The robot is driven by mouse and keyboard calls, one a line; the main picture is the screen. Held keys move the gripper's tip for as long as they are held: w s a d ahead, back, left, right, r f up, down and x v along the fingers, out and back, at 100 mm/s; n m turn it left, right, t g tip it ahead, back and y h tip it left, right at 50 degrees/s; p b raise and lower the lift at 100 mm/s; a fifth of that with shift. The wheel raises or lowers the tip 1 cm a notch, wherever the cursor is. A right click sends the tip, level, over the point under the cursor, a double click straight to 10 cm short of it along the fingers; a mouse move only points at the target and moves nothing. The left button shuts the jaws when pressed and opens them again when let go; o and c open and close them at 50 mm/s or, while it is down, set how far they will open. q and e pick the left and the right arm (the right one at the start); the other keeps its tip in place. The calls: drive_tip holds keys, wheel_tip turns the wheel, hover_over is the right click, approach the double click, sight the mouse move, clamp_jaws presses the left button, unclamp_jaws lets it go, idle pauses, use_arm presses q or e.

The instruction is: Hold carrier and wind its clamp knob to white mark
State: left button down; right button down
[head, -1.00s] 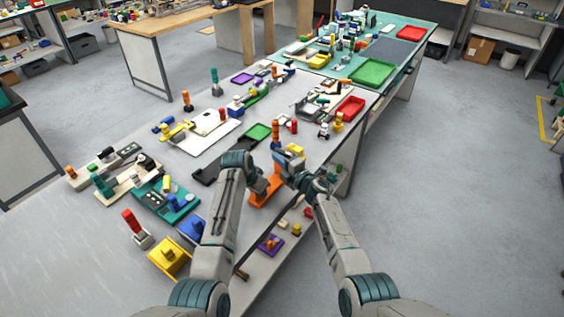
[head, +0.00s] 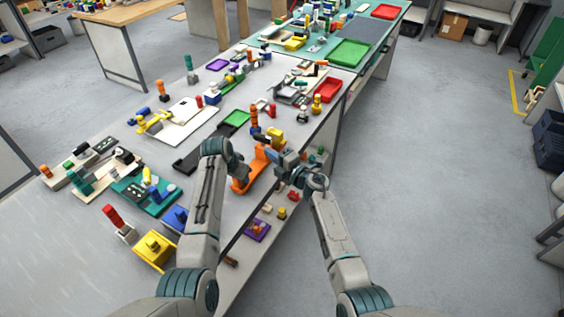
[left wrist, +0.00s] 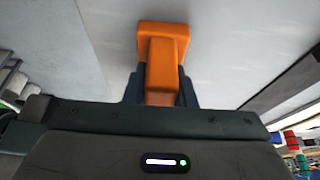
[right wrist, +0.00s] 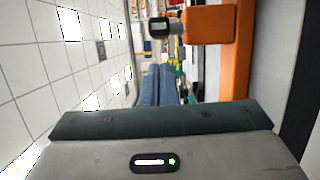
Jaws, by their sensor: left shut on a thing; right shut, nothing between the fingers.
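The orange carrier (head: 243,182) stands near the table's right edge in the head view. My left gripper (head: 244,166) is shut on it. In the left wrist view the orange carrier (left wrist: 162,50) sits between the two dark fingers, its wider end beyond them. My right gripper (right wrist: 157,84) is shut and empty, its fingers together, beside the carrier. In the right wrist view the carrier's orange block (right wrist: 208,42) is at upper right, with a grey clamp knob (right wrist: 160,27) on a dark collar sticking out to its left. The fingertips look apart from the knob. I cannot make out a white mark.
A yellow block (head: 153,250) and a teal fixture (head: 146,190) are at left. A lower shelf under the edge holds a purple piece (head: 257,230).

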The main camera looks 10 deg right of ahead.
sight(263, 136)
drive_tip(key=v, duration=0.4)
drive_tip(key=shift+d, duration=0.1)
drive_tip(key=c, duration=2.1)
unclamp_jaws()
drive_tip(key=shift+s+d, duration=0.2)
drive_tip(key=shift+s, duration=0.1)
drive_tip(key=o, duration=0.4)
drive_tip(key=shift+s+d, duration=0.1)
drive_tip(key=o, duration=0.4)
drive_tip(key=shift+r+n, duration=0.25)
drive_tip(key=shift+n, duration=0.35)
drive_tip(key=shift+c, duration=0.2)
drive_tip(key=shift+o, duration=0.2)
drive_tip(key=w+n+g, duration=0.1)
drive_tip(key=n, duration=0.1)
drive_tip(key=r+n+g, duration=0.1)
drive_tip(key=n, duration=0.2)
drive_tip(key=w+r+n+y, duration=0.1)
drive_tip(key=n, duration=0.1)
drive_tip(key=shift+w+d+n+g, duration=0.15)
drive_tip(key=shift+w+n+g, duration=0.25)
drive_tip(key=w+d+r+n+g, duration=0.3)
drive_tip(key=n+g, duration=0.1)
drive_tip(key=n, duration=0.9)
drive_tip(key=x, duration=1.1)
drive_tip(key=shift+w+f, duration=0.4)
drive_tip(key=shift+f, duration=0.1)
